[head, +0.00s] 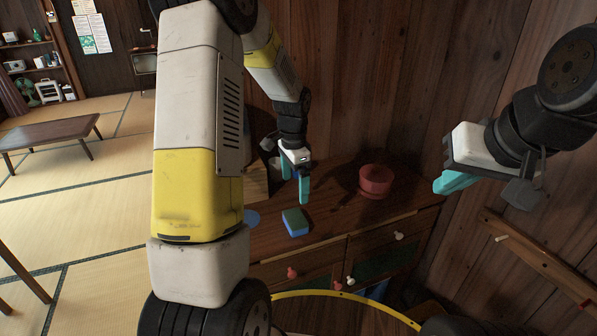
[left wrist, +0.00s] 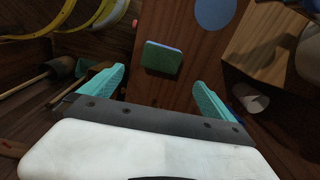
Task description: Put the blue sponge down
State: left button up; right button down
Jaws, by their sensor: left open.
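The blue sponge (head: 295,222), with a green face on top and blue sides, lies on the wooden cabinet top (head: 335,212) near its front edge. In the left wrist view the sponge (left wrist: 162,58) shows beyond my fingertips, between their lines and apart from both. My left gripper (head: 295,188) is open and empty, just behind and above the sponge; its two turquoise fingers also show in the left wrist view (left wrist: 160,82). My right gripper (head: 455,183) hangs at the right, away from the sponge, with its fingers seen edge-on, so its opening is unclear.
A red bowl (head: 376,181) stands on the cabinet top to the right of the sponge. A flat blue disc (head: 251,218) lies to the left. A white cup-like object (left wrist: 250,97) shows at the right of the left wrist view. A wooden wall stands behind the cabinet.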

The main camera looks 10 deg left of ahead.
pick_arm(q)
jog(key=s+r+n+t, duration=0.1)
jog(key=s+r+n, duration=0.1)
jog(key=s+r, duration=0.35)
jog(key=s+r+n+t, duration=0.1)
jog(key=s+r+n, duration=0.15)
jog(key=r, duration=0.65)
jog(key=s+d+r+n+t+h, duration=0.1)
jog(key=s+r+n+t, duration=0.1)
jog(key=s, duration=0.5)
jog(key=s+d+r+n+t+h, duration=0.1)
jog(key=s+r+n, duration=0.2)
jog(key=s, duration=0.5)
jog(key=shift+s+r+t, duration=0.3)
jog(key=shift+r+t, duration=0.1)
jog(key=shift+r, duration=0.5)
jog(key=shift+d+n, duration=0.1)
jog(key=shift+n, duration=0.15)
jog(key=shift+w, duration=0.25)
jog(key=c, duration=0.4)
jog(key=n+g+y, duration=0.2)
jog(key=n+g, duration=0.4)
jog(key=n, duration=0.1)
send_over(295, 218)
notch_tip(295, 218, down, 28)
jog(key=shift+d+r, duration=0.1)
jog(key=shift+c, duration=0.2)
notch_tip(295, 218, down, 8)
jog(key=shift+w+f, duration=0.1)
